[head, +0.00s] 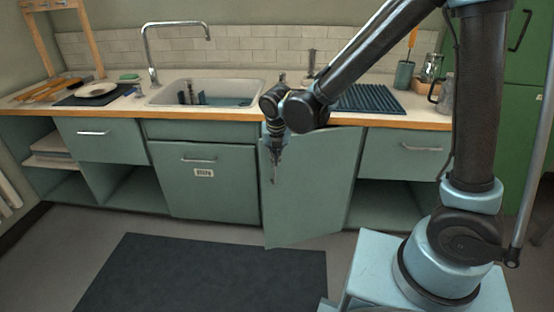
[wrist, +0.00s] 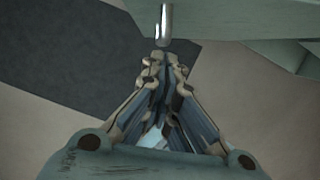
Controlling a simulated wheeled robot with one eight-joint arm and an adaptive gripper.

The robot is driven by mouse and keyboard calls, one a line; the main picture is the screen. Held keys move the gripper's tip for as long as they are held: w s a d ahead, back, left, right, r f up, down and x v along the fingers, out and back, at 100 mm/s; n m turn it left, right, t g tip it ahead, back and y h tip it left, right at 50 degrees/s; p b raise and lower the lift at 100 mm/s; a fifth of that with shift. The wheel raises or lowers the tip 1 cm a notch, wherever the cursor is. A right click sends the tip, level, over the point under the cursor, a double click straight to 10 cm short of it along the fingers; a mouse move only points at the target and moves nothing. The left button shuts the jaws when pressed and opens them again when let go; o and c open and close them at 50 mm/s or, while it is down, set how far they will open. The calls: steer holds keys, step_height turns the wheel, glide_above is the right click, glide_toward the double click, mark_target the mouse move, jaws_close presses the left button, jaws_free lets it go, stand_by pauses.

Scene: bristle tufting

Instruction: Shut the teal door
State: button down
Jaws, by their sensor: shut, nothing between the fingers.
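The teal door (head: 312,190) is a cabinet door under the counter, right of the bin drawer. It stands ajar, its left edge swung out toward me and its right side near the cabinet. In the wrist view a teal panel (wrist: 235,18), likely this door, spans the top right, with a silver bar handle (wrist: 165,24) just beyond my fingertips. My gripper (head: 274,181) points down in front of the door's left part. Its fingers are together and empty in the wrist view (wrist: 160,60). I cannot tell whether it touches the handle or door.
A bin drawer (head: 205,198) is closed left of the door. An open cubby (head: 395,207) lies to the right, under another drawer (head: 404,152). A dark mat (head: 205,275) lies flat on the floor. The sink (head: 205,88) and drying rack (head: 368,98) are above.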

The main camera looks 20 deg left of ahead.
steer(key=shift+w+a, duration=0.15)
steer(key=w+a+m+h, duration=0.1)
steer(key=w+a+m, duration=0.3)
steer(key=w+a, duration=0.6)
steer(key=shift+w+a+m, duration=0.15)
steer(key=shift+w+m, duration=0.25)
steer(key=shift+w, duration=1)
steer(key=s+r, duration=0.6)
steer(key=r, duration=0.4)
steer(key=shift+s+d+r, duration=0.25)
steer(key=shift+s+d, duration=0.15)
steer(key=shift+d, duration=0.05)
